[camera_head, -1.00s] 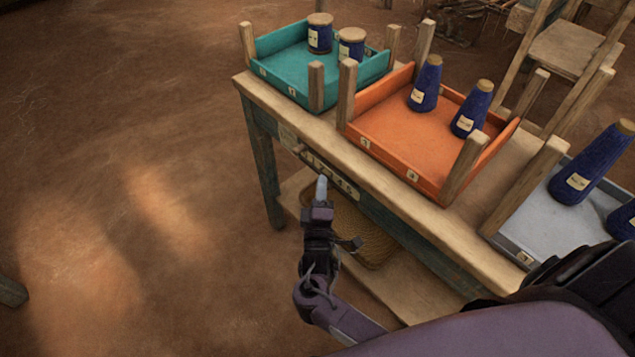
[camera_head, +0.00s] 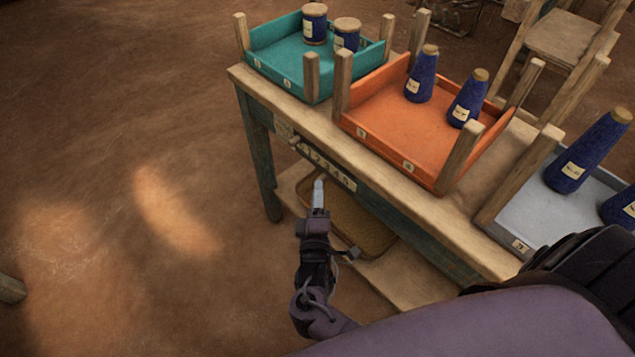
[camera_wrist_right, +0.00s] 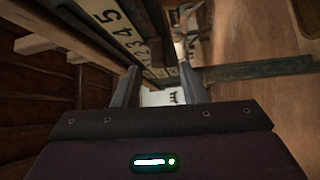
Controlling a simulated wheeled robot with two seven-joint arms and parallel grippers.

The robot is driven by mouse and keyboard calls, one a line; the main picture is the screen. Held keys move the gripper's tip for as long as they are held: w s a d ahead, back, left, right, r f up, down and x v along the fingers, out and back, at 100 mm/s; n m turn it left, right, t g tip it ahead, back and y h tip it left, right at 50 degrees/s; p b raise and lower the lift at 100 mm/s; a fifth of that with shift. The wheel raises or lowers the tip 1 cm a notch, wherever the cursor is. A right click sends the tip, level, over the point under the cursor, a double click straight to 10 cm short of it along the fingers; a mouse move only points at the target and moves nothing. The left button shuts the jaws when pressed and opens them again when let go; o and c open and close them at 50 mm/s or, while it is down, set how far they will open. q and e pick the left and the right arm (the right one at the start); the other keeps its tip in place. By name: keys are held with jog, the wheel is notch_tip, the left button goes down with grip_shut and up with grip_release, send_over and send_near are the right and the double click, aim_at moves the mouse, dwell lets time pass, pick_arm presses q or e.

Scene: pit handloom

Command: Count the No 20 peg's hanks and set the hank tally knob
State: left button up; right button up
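My right gripper (camera_head: 318,186) is just in front of and below a pale number strip (camera_head: 328,168) on the bench's front edge. In the right wrist view its two fingers (camera_wrist_right: 160,84) stand apart, with no object clearly held between them. The number strip also shows there (camera_wrist_right: 113,18), at the upper left. A small pale peg-like part, perhaps the tally knob (camera_head: 294,140), sticks out at the strip's left end, apart from my gripper. No hanks or No 20 peg can be made out. My left gripper is not in view.
The bench (camera_head: 390,192) carries a teal tray (camera_head: 290,82), an orange tray (camera_head: 395,140) and a grey tray (camera_head: 545,225), with blue-wound spools and cones. A woven basket (camera_head: 365,222) sits on the low shelf. Open floor (camera_head: 120,150) lies left.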

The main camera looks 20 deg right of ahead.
jog(key=shift+v, duration=1.75)
